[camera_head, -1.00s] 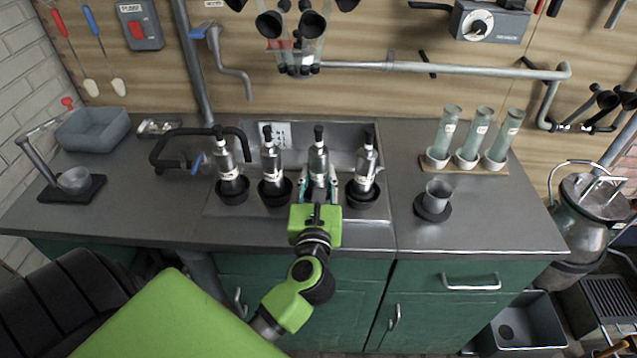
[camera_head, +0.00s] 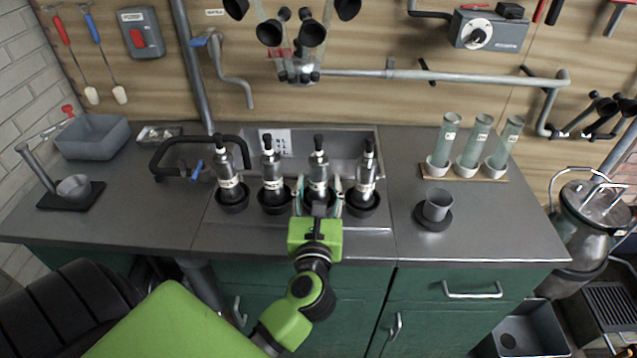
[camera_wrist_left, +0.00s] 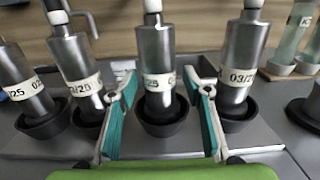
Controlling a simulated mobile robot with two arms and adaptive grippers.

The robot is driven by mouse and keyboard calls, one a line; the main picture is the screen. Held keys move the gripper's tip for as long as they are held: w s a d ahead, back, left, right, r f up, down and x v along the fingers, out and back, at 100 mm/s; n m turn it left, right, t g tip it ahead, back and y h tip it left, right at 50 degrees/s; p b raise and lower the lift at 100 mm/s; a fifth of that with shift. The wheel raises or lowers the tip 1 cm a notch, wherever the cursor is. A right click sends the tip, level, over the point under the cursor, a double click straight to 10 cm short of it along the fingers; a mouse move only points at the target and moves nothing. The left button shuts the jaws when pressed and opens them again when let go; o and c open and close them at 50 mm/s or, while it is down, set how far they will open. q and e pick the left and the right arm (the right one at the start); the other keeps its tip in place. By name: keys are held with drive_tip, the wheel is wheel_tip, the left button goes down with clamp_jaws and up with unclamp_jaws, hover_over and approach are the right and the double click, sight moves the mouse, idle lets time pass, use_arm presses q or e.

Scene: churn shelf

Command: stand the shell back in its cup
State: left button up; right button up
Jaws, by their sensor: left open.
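Several grey metal shells with dark caps and white labels stand in a row at the sink, each in a black cup. My left gripper (camera_head: 319,193) is open at the third shell from the left (camera_head: 318,172). In the left wrist view its teal-lined fingers (camera_wrist_left: 164,90) stand on either side of this shell (camera_wrist_left: 157,65), with gaps showing. The shell's foot sits in its black cup (camera_wrist_left: 163,122) and it looks about upright. The neighbouring shells (camera_head: 271,172) (camera_head: 365,174) are also in their cups. My right gripper is not in view.
A grey beaker (camera_head: 437,204) on a dark base and a wooden rack (camera_head: 465,174) with glass tubes stand to the right. A black handle (camera_head: 163,150) and a grey basin (camera_head: 93,137) are at left. Neighbouring shells leave little side room. The counter's front right is clear.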

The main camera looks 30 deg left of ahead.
use_arm(q)
drive_tip(key=b+v, duration=0.2)
drive_tip(key=v, duration=0.8)
drive_tip(key=shift+f+b, duration=0.15)
drive_tip(key=shift+b, duration=0.15)
drive_tip(key=shift+s+d, duration=0.25)
drive_tip(key=shift+s, duration=0.15)
